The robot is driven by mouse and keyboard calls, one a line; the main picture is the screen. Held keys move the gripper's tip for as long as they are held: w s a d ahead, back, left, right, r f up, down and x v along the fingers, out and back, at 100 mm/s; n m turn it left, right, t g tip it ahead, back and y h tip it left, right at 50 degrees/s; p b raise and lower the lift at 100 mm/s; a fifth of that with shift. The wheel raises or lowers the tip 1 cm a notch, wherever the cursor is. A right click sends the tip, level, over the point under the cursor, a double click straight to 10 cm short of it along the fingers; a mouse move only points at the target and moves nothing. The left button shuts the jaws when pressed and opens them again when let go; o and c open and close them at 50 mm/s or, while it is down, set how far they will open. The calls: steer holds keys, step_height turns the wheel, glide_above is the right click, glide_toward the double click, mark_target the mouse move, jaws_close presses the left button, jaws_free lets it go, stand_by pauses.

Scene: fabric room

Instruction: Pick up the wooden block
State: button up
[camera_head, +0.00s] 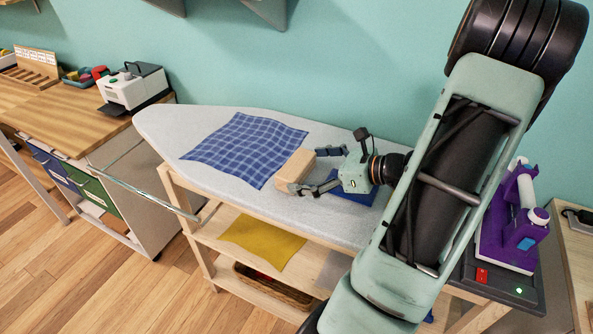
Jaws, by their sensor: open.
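The wooden block (295,171) is a pale tan oblong lying on the grey ironing board (165,121), at the right edge of a blue checked cloth. My gripper (315,171) is just to the right of the block, with its fingers pointing left towards it. The fingers are spread, one at the far side and one at the near side of the block's right end. Whether either fingertip touches the block cannot be told.
The blue checked cloth (245,148) lies flat left of the block. A darker blue cloth (352,193) lies partly under my gripper. A purple iron (510,225) stands at the right. A yellow cloth (262,238) lies on the shelf below. The board's left end is clear.

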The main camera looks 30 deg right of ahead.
mark_target(306, 169)
steer(key=shift+x, duration=1.5)
steer(key=shift+c, duration=0.6)
steer(key=c, duration=1)
